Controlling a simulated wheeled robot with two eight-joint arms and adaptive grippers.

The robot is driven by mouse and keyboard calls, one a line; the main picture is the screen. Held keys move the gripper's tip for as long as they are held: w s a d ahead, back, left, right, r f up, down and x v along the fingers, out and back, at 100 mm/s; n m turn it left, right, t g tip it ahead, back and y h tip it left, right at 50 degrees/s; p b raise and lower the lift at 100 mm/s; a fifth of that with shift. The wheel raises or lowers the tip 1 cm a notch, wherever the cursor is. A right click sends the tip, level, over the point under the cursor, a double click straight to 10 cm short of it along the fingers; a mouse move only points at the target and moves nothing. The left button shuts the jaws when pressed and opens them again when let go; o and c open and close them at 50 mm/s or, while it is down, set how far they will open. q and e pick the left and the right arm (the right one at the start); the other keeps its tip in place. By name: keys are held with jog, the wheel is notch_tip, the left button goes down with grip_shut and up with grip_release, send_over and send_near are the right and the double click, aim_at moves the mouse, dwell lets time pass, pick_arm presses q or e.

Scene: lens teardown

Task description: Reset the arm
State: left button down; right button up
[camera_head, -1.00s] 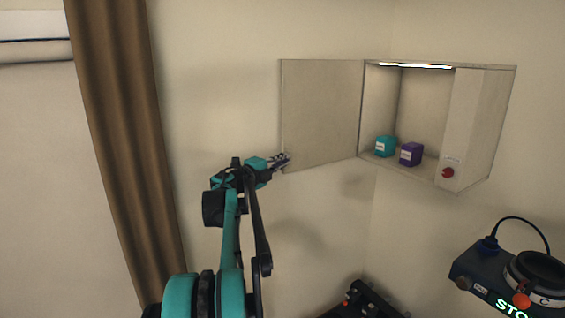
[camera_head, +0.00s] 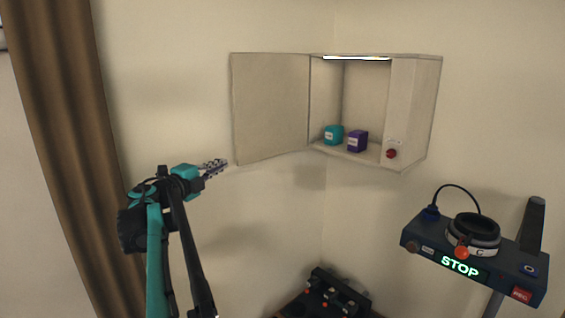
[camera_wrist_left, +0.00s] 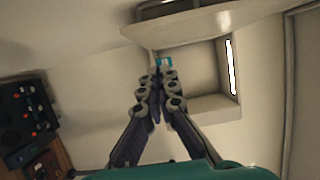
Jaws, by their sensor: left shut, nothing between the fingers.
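My left gripper (camera_head: 217,166) is shut and empty. In the head view it points right, just left of and below the open cabinet door (camera_head: 270,108), and looks apart from it. In the left wrist view my left gripper (camera_wrist_left: 158,70) shows its fingers together in front of the cabinet (camera_wrist_left: 212,105). My left arm rises from the bottom left. My right gripper is in neither view.
A wall cabinet (camera_head: 401,112) stands open with a teal box (camera_head: 333,135), a purple box (camera_head: 357,141) and a red knob (camera_head: 391,154). A device with a lit STOP display (camera_head: 459,266) stands at right. A dark panel (camera_head: 325,300) is below.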

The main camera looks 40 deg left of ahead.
pick_arm(q)
jog(key=w+d+f+n+g+y+b, duration=0.1)
jog(key=w+d+f+n+y+b, duration=0.2)
jog(key=d+f+n+b, duration=0.45)
jog(key=w+d+f+n+g+y+b, duration=0.1)
jog(key=w+d+f+n+y+b, duration=0.3)
jog(key=d+f+b, duration=0.75)
jog(key=s+d+f+n+g+h+b, duration=0.1)
jog(key=s+d+f+g+h+b, duration=0.2)
jog(key=d+f, duration=0.6)
jog(key=s+d+f+n+g+h+b, duration=0.1)
jog(key=s+d+f+h+b, duration=0.3)
jog(key=f, duration=2)
jog(key=s+d+f+n+g+h+b, duration=0.2)
jog(key=s+d+f+b, duration=0.6)
jog(key=d+f, duration=0.8)
jog(key=s+g+h, duration=0.1)
jog(key=g+h, duration=0.1)
jog(key=shift+s+d+f+g, duration=0.15)
jog(key=shift+s+f+g, duration=0.15)
jog(key=shift+s, duration=0.1)
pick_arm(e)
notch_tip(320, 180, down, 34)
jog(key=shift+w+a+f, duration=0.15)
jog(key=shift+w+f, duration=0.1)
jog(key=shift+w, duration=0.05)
